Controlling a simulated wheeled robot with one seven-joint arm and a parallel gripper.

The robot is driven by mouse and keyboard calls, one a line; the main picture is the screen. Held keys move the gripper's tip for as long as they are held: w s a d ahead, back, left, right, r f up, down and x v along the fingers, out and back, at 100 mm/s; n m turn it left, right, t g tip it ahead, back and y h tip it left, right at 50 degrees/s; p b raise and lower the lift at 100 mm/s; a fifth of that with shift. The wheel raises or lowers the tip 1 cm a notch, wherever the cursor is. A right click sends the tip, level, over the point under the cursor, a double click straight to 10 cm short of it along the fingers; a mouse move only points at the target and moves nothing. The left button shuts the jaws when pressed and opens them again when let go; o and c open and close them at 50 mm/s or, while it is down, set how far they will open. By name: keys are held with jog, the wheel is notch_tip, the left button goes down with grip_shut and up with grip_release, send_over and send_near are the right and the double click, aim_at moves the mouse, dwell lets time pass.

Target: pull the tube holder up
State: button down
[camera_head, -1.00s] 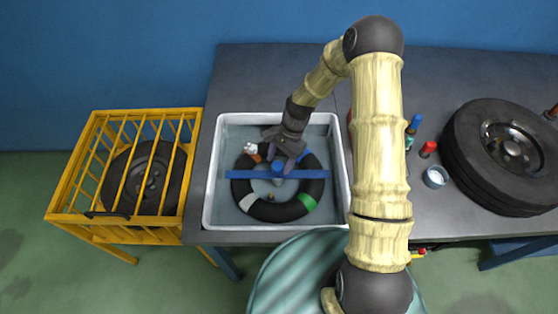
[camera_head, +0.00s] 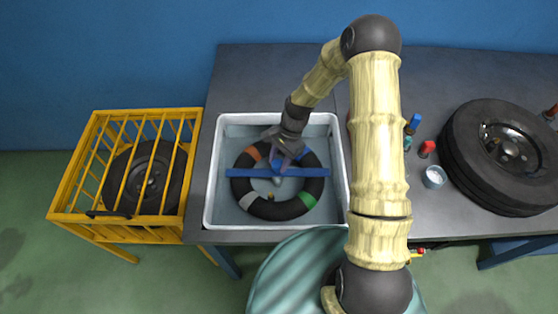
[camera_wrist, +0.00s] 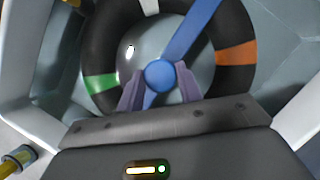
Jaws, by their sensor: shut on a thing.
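The tube holder is a blue bar (camera_head: 310,172) with a round knob, lying across a black inner tube (camera_head: 276,211) in the grey-white basin (camera_head: 211,205). The tube has orange, white, green and blue marks. My gripper (camera_head: 281,163) reaches into the basin at the middle of the bar. In the wrist view the purple fingertips of my gripper (camera_wrist: 159,85) are shut on the blue knob (camera_wrist: 159,75), one on each side. The bar (camera_wrist: 197,28) runs to the upper right there. In the head view the fingers hide the knob.
A yellow cage (camera_head: 72,190) with a tyre stands left of the table. A large wheel (camera_head: 470,165), a small cup (camera_head: 434,177), a red-topped item (camera_head: 427,149) and a blue-topped item (camera_head: 413,125) are on the right. Basin walls surround my gripper.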

notch_tip(320, 180, up, 6)
jog(key=p, duration=0.3)
jog(key=shift+r, duration=0.2)
jog(key=shift+w+a+r, duration=0.1)
jog(key=shift+w+r, duration=0.05)
jog(key=shift+w, duration=0.05)
jog(key=c, duration=1.3)
grip_release()
jog(key=shift+r, duration=0.1)
jog(key=shift+c, duration=0.2)
jog(key=o, duration=0.4)
jog(key=shift+s, duration=0.15)
jog(key=b+v, duration=0.2)
jog(key=v, duration=1.5)
jog(key=shift+r, duration=0.2)
